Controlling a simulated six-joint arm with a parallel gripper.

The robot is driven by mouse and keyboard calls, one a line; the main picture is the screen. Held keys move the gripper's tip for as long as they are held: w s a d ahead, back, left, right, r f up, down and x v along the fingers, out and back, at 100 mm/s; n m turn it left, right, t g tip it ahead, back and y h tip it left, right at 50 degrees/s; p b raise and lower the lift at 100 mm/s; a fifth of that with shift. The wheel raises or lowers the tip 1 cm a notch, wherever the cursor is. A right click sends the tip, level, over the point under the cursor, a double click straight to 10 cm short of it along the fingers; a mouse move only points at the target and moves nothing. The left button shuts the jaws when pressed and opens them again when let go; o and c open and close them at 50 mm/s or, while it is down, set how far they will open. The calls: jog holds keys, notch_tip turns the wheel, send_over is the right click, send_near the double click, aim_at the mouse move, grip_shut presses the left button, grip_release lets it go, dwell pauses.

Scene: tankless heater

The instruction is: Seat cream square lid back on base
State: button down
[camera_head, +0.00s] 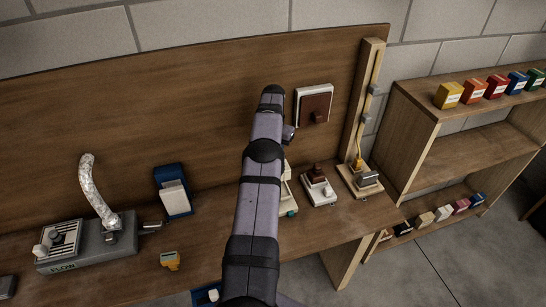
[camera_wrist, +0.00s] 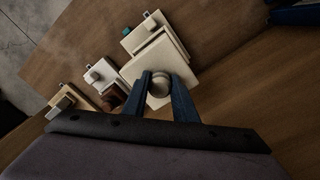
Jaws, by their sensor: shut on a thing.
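The cream square lid (camera_wrist: 178,58) fills the middle of the wrist view, with a round knob (camera_wrist: 159,84) on its near face. My gripper (camera_wrist: 160,82) is shut on this knob, one blue finger on each side. The cream base (camera_wrist: 132,38), with a small teal tab, shows just beyond the lid, partly covered by it. I cannot tell whether lid and base touch. In the head view, a cream edge of this unit (camera_head: 290,196) shows beside my arm, which hides the rest and my gripper.
A white base with a dark red block (camera_head: 318,186) and a wooden base (camera_head: 360,180) stand to the right on the bench. A dark red square panel (camera_head: 316,101) is on the backboard. A grey flow unit (camera_head: 85,250) and a blue holder (camera_head: 172,190) are left.

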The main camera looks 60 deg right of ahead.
jog(key=shift+f+b, duration=1.65)
jog(key=shift+f, duration=0.85)
jog(key=shift+f, duration=0.15)
jog(key=shift+f+b, duration=1.4)
jog(key=shift+f, duration=0.15)
jog(key=shift+f+b, duration=0.8)
jog(key=shift+f, duration=0.15)
dwell(0.4)
jog(key=c, duration=1.4)
grip_release()
jog(key=shift+o, duration=0.2)
jog(key=shift+a, duration=0.1)
